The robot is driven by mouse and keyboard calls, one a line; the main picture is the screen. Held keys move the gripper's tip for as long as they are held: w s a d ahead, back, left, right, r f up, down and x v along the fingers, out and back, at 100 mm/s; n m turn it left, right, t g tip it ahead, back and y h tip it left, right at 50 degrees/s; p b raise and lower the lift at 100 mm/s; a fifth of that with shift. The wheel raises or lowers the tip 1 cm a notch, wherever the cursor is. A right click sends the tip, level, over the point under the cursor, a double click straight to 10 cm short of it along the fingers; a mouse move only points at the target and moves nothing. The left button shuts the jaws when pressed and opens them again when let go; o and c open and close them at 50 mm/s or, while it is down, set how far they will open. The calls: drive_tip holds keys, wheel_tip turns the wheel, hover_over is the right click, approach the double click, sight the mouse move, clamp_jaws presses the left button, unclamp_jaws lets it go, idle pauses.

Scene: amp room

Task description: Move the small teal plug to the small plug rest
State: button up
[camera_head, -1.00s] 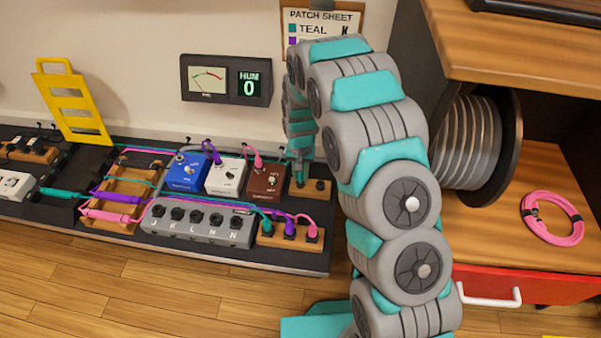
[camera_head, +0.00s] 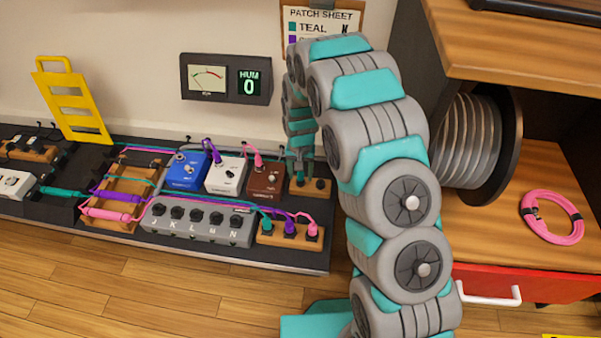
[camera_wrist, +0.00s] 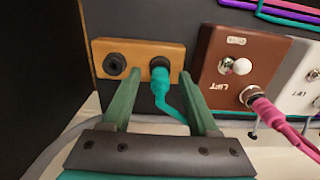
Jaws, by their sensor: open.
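The small teal plug (camera_wrist: 160,83) stands in the right-hand hole of a two-hole wooden block, which looks like the small plug rest (camera_wrist: 138,50). Its teal cable runs toward my gripper. The block's other hole (camera_wrist: 115,64) is empty. My gripper (camera_wrist: 159,84) is open, with one finger on each side of the plug; I cannot tell whether they touch it. In the head view my gripper (camera_head: 299,170) reaches down to the wooden block (camera_head: 311,188), to the right of the brown pedal, and partly hides the plug.
The brown pedal (camera_head: 265,180) with a pink plug stands beside the block. In front are a grey switch box (camera_head: 197,224) and a wooden block (camera_head: 290,234) holding teal, purple and pink plugs. A cable drum (camera_head: 470,142) and pink coil (camera_head: 551,217) are at right.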

wheel_tip(320, 180, up, 8)
drive_tip(key=shift+f, duration=0.1)
idle(0.4)
idle(0.5)
